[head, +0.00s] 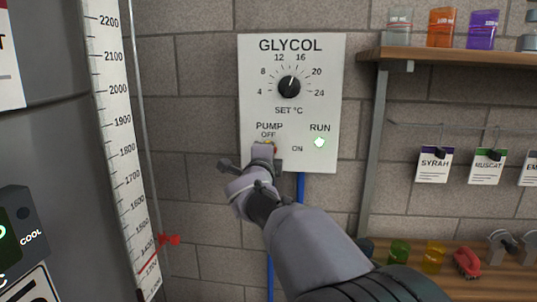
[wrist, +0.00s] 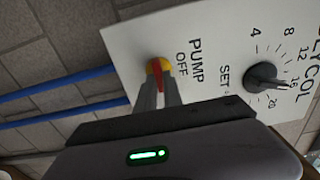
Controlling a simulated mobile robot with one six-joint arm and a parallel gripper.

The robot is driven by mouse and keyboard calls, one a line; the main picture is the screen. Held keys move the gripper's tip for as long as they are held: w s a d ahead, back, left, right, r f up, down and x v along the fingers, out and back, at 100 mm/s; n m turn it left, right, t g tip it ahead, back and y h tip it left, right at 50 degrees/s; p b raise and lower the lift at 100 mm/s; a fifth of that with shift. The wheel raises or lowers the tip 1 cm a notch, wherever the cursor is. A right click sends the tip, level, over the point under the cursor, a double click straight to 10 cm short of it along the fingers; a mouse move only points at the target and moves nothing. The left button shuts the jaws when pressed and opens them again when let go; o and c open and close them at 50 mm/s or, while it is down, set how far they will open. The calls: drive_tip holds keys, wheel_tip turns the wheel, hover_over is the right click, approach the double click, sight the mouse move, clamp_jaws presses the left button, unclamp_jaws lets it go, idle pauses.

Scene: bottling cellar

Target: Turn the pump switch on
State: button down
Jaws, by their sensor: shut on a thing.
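The pump switch is a red handle on a yellow round base, low on the left of the white glycol panel (head: 320,90). In the head view only a bit of the switch (head: 269,146) shows above my gripper (head: 264,160). In the wrist view the switch (wrist: 158,68) is clearer, and its red handle runs between the two fingertips of my gripper (wrist: 159,90). My gripper is shut on the handle. The handle's far end is hidden.
A dial (head: 289,87) sits above the switch. Blue pipes (head: 270,275) run below the panel. A grey tank (head: 50,130) with a white scale (head: 125,150) stands at left. A wooden shelf (head: 450,58) with beakers and hanging tags are at right.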

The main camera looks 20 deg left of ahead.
drive_tip(key=c, duration=1.5)
unclamp_jaws()
drive_tip(key=v, duration=1.7)
drive_tip(key=shift+s, duration=0.25)
